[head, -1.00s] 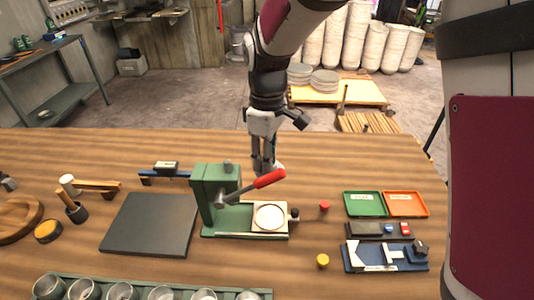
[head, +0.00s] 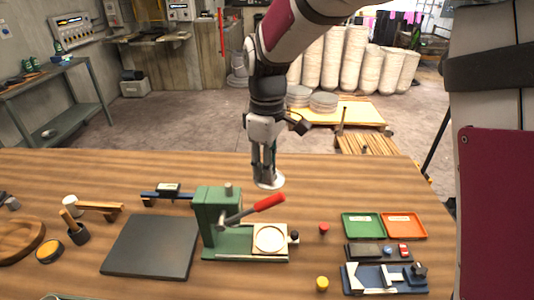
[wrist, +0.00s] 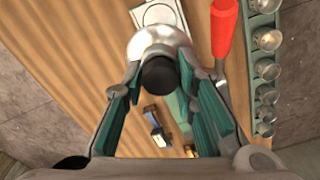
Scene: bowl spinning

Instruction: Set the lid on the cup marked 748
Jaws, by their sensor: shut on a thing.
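My gripper (head: 264,176) is shut on the lid's dark knob (wrist: 159,75). The lid is a shiny silver disc, seen below the fingers in the head view (head: 270,183) and beyond the knob in the wrist view (wrist: 150,36). It is held in the air, behind the red press lever in the head view. Several metal cups (wrist: 266,70) stand in a row along the right side of the wrist view. The cups are out of the head view, and no 748 mark can be read.
A green press (head: 215,222) with a red lever (head: 263,203) stands mid-bench, close to the lid. A dark slab (head: 150,246) lies to its left. Green (head: 362,225) and orange (head: 404,225) trays lie at the right. The bench behind the press is mostly clear.

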